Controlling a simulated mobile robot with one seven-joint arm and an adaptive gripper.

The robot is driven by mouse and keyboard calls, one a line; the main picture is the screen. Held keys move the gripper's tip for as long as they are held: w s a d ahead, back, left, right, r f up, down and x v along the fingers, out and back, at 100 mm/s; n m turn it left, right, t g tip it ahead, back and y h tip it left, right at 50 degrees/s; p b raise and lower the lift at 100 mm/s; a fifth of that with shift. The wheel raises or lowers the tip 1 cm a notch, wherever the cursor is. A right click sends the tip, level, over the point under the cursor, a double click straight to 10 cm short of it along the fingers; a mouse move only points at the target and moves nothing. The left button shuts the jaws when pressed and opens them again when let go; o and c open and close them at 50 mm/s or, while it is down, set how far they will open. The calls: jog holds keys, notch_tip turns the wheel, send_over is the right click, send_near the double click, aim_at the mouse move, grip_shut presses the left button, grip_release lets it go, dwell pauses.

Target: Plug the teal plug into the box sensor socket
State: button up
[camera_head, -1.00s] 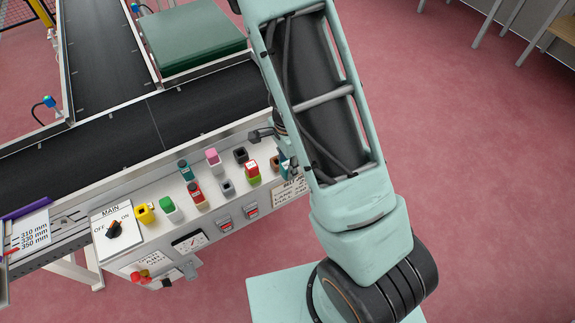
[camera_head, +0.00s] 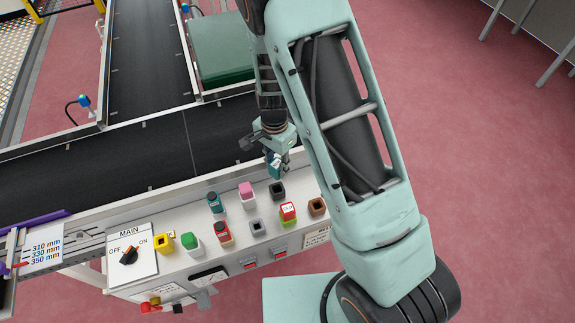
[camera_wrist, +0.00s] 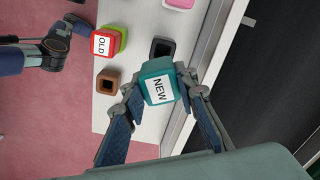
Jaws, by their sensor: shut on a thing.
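My gripper (camera_head: 275,152) is shut on a teal plug (camera_head: 275,165) with a white NEW label, held above the back edge of the sloped panel. In the wrist view, the fingers of my gripper (camera_wrist: 158,90) grip the teal plug (camera_wrist: 157,84) from both sides. An empty black socket (camera_head: 278,190) lies just in front of the plug, apart from it. An empty brown socket (camera_head: 317,207) and an empty grey socket (camera_head: 257,227) are nearby. A red plug marked OLD (camera_head: 288,211) sits in a lime-green socket. I cannot tell which one is the box sensor socket.
The white panel (camera_head: 180,268) also bears a yellow socket (camera_head: 163,242), a green one (camera_head: 190,243), a red one (camera_head: 223,234), another teal one (camera_head: 214,203) and a pink one (camera_head: 246,194). A MAIN switch (camera_head: 129,256) is at left. A black conveyor (camera_head: 150,140) runs behind.

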aim_at(276, 177)
jog(key=shift+w+a, duration=0.2)
jog(key=shift+w, duration=0.05)
jog(key=shift+s, duration=0.1)
jog(key=shift+f+b, duration=2.3)
jog(key=shift+f, duration=0.6)
jog(key=shift+f, duration=0.25)
jog(key=shift+f+b, duration=1.7)
jog(key=shift+f, duration=0.15)
jog(key=o, duration=1.2)
jog(key=shift+o, duration=0.2)
